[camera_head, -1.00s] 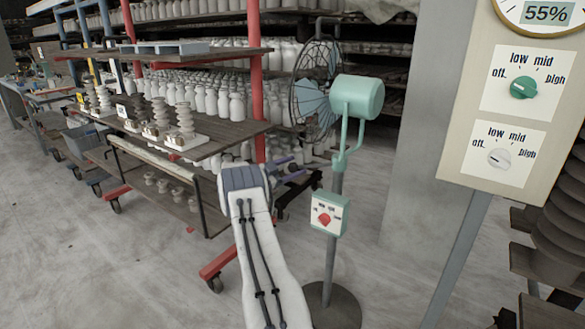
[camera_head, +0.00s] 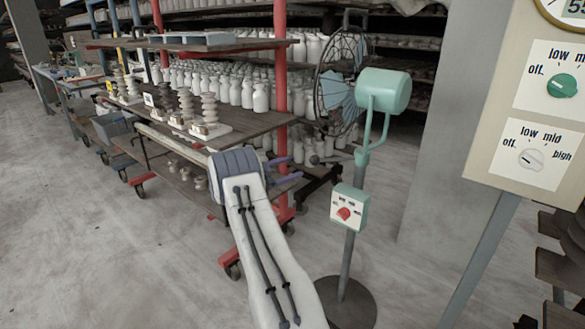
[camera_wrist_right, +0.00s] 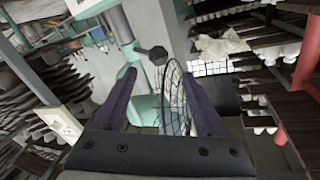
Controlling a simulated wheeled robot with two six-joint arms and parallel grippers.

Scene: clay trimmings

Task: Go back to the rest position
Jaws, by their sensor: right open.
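My right gripper (camera_head: 293,169) is open and empty in the head view, at the end of my white arm. It is left of the fan's control box (camera_head: 349,208) and apart from it, in front of the trolley. In the right wrist view its two dark purple fingers (camera_wrist_right: 160,75) stand apart with nothing between them; part of the fan's wire cage (camera_wrist_right: 175,95) shows beyond. The fan (camera_head: 342,82) has a green motor housing on a grey stand. My left gripper is in neither view.
A wheeled trolley (camera_head: 262,124) with stacked insulators stands behind my right gripper. The fan's round base (camera_head: 345,303) is on the floor, right of my arm. A panel with low-mid-high dials (camera_head: 535,140) stands at the right. The floor at the left (camera_head: 60,220) is clear.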

